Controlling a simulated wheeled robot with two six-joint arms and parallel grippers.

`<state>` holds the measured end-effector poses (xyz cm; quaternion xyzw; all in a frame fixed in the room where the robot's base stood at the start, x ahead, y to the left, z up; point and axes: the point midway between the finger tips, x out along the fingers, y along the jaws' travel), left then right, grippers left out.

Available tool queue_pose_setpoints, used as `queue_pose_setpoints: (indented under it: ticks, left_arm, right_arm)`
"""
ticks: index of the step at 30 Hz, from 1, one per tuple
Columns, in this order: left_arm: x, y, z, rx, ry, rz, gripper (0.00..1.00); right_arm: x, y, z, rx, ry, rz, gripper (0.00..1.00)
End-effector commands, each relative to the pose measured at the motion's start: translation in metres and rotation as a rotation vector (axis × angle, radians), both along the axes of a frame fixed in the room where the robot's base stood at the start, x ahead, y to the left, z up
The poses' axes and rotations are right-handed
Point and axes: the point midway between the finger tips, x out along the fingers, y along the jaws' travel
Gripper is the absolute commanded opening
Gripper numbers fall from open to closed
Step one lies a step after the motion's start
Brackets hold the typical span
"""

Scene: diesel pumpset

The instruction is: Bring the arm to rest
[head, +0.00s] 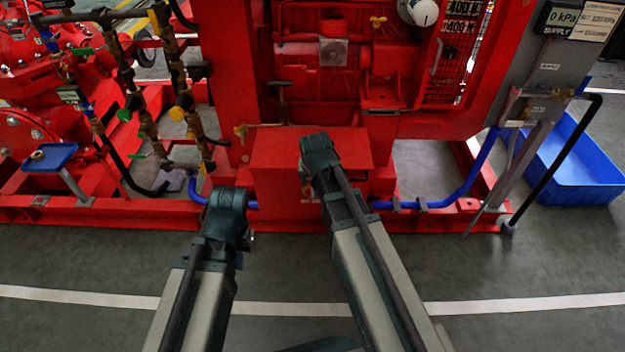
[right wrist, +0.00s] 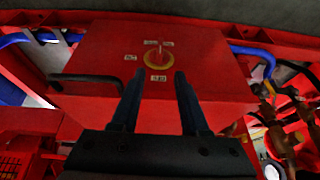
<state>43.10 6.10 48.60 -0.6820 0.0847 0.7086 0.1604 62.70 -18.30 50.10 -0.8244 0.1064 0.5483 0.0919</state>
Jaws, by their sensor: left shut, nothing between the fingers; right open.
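My left gripper (head: 243,241) is small and mostly hidden behind its own arm in the head view, low in front of the red base frame. It is shut and holds nothing that I can see. My right gripper (right wrist: 157,76) shows in the right wrist view with its two dark fingers apart and nothing between them. It points at a red box (right wrist: 100,50) bearing a rotary switch with a yellow ring (right wrist: 158,58). I cannot tell the exact gap to the switch. In the head view my right arm covers part of the red box (head: 270,150) and hides its gripper.
Brass valves and hoses (head: 145,125) stand left of the box. A blue pipe (head: 455,195) runs low on the right. A blue tray (head: 580,175) lies on the floor at right. A black handle (right wrist: 85,78) shows beside the switch. The grey floor in front is clear.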

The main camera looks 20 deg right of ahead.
Motion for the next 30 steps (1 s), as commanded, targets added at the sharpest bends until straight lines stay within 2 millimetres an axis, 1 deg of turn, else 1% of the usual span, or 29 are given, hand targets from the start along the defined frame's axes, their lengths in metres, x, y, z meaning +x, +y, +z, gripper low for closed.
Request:
queue_pose_setpoints:
  ticks: [8,11,14,15,17,18,20,21,25,26,27,30]
  left_arm:
    - [0.000,0.000,0.000,0.000,0.000,0.000,0.00]
    - [0.000,0.000,0.002,0.000,0.000,0.000,0.00]
    - [0.000,0.000,0.005,0.000,0.000,0.001,0.00]
    - [0.000,0.000,0.007,0.001,0.000,0.001,0.00]
    - [0.000,0.000,0.009,0.001,-0.001,0.002,0.00]
    - [0.000,0.000,0.010,0.001,0.000,0.002,0.00]
    - [0.000,0.000,0.012,0.001,0.000,0.002,0.00]
    - [0.000,0.000,0.013,0.001,0.000,0.002,0.00]
    - [0.000,0.001,0.017,0.002,0.000,0.003,0.00]
    - [0.000,0.001,0.021,0.002,0.000,0.003,0.00]
    - [0.000,0.000,0.037,0.002,0.000,0.004,0.00]
    - [0.000,0.000,0.057,0.001,0.000,0.004,0.00]
  right_arm:
    - [-0.001,0.001,0.000,-0.001,0.002,0.003,0.45]
    - [-0.015,0.014,-0.001,-0.009,0.032,0.044,0.45]
    - [-0.048,0.043,-0.002,-0.034,0.109,0.147,0.45]
    - [-0.065,0.056,-0.003,-0.047,0.147,0.199,0.45]
    - [-0.092,0.074,-0.003,-0.068,0.207,0.280,0.45]
    - [-0.109,0.084,-0.003,-0.081,0.246,0.332,0.45]
    - [-0.133,0.096,-0.003,-0.100,0.300,0.404,0.45]
    - [-0.149,0.104,-0.002,-0.113,0.335,0.451,0.45]
    - [-0.199,0.122,0.001,-0.151,0.444,0.598,0.45]
    - [-0.207,0.124,0.006,-0.157,0.463,0.623,0.45]
    - [-0.199,0.123,0.021,-0.154,0.456,0.609,0.45]
    - [-0.197,0.122,0.041,-0.152,0.454,0.604,0.45]
